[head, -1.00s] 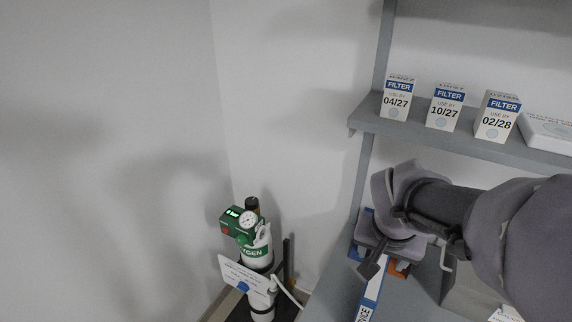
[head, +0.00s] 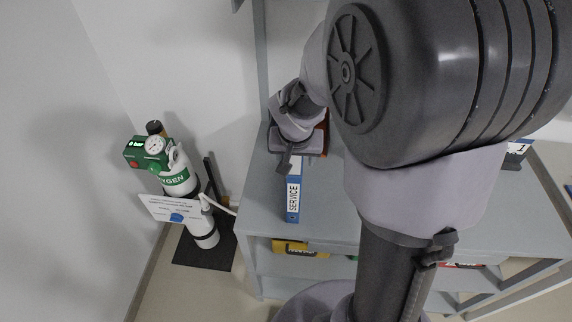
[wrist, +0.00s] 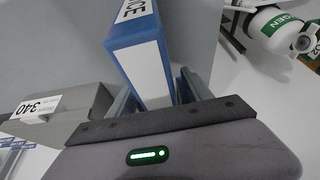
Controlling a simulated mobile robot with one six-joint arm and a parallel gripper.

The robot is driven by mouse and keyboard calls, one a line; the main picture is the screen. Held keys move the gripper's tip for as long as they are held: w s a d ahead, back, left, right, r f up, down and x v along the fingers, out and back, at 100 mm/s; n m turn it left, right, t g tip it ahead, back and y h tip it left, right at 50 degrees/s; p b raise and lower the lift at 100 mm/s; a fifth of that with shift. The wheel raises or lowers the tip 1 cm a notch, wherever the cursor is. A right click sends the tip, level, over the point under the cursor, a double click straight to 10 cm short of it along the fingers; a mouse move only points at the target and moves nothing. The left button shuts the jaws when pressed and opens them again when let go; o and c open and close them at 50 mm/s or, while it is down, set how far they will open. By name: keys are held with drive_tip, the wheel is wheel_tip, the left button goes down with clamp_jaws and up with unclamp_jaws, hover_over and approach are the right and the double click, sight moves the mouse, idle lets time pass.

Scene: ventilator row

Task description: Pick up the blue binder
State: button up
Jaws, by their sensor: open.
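The blue binder (head: 293,203) stands on the grey shelf board, with a white spine label reading SERVICE. In the wrist view the binder (wrist: 138,52) extends up from between the two fingers of my gripper (wrist: 158,92). The fingers are open, one on each side of its near end, with a gap visible on the right; I cannot tell whether the left finger touches. In the head view my gripper (head: 285,162) is over the binder's upper end and hides it.
An orange-red item (head: 321,142) is beside my gripper on the shelf. A grey box labelled 340 (wrist: 62,118) stands left of the binder in the wrist view. An oxygen cylinder (head: 178,178) stands left of the shelf. A yellow item (head: 297,248) lies on the shelf below.

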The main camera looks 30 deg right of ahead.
drive_tip(key=shift+f+b, duration=0.15)
drive_tip(key=shift+b, duration=0.3)
idle(0.3)
clamp_jaws()
idle(1.4)
